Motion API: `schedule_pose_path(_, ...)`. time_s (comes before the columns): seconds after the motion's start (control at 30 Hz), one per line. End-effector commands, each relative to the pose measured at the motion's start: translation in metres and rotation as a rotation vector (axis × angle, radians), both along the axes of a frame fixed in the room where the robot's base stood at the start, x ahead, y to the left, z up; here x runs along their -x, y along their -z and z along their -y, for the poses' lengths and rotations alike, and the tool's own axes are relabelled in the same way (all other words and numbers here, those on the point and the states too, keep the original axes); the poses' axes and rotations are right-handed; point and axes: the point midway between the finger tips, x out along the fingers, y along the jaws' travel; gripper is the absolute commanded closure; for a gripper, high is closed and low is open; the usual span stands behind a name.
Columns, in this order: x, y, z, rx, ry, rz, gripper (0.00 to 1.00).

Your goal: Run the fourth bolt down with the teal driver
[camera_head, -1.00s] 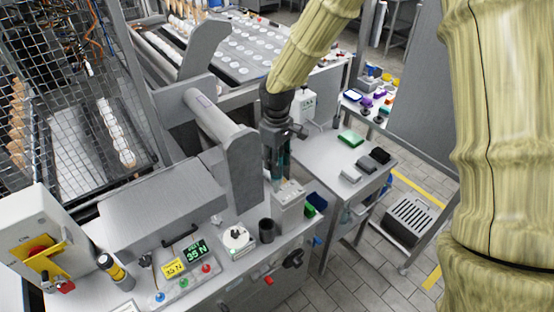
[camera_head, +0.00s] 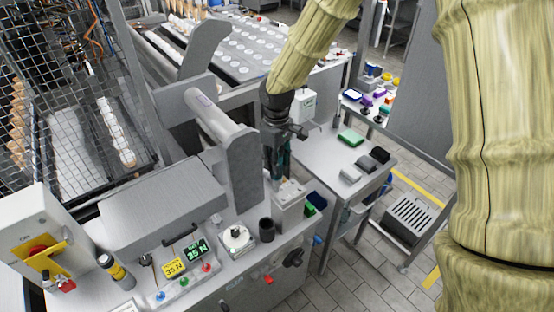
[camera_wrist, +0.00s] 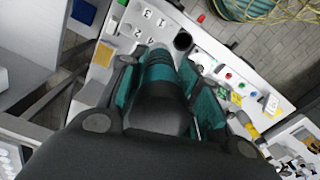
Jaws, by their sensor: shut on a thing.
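My gripper (camera_head: 277,152) is shut on the teal driver (camera_wrist: 160,72) and holds it above the grey fixture block (camera_head: 288,211) at the machine's right front. In the wrist view the teal and black driver body lies between the two dark fingers, pointing away from the camera toward a white plate (camera_wrist: 128,30) marked with numbers 1 to 4. The driver's lower end is partly hidden. I cannot tell which bolt its tip is over, or whether it touches one; the bolts are too small to make out.
A black cup (camera_head: 266,230) stands left of the block, near a white round dial (camera_head: 237,239). A green display (camera_head: 196,250) sits on the panel. A grey upright housing (camera_head: 243,168) stands close left of my gripper. A side table (camera_head: 325,160) lies to the right.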

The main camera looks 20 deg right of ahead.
Motion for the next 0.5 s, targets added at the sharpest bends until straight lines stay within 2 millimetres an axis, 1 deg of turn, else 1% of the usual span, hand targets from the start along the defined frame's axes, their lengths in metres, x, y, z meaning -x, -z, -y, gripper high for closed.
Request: schedule_pose_path(0.5,-0.0003,0.0056,0.0,0.0,0.0,0.0,0.96)
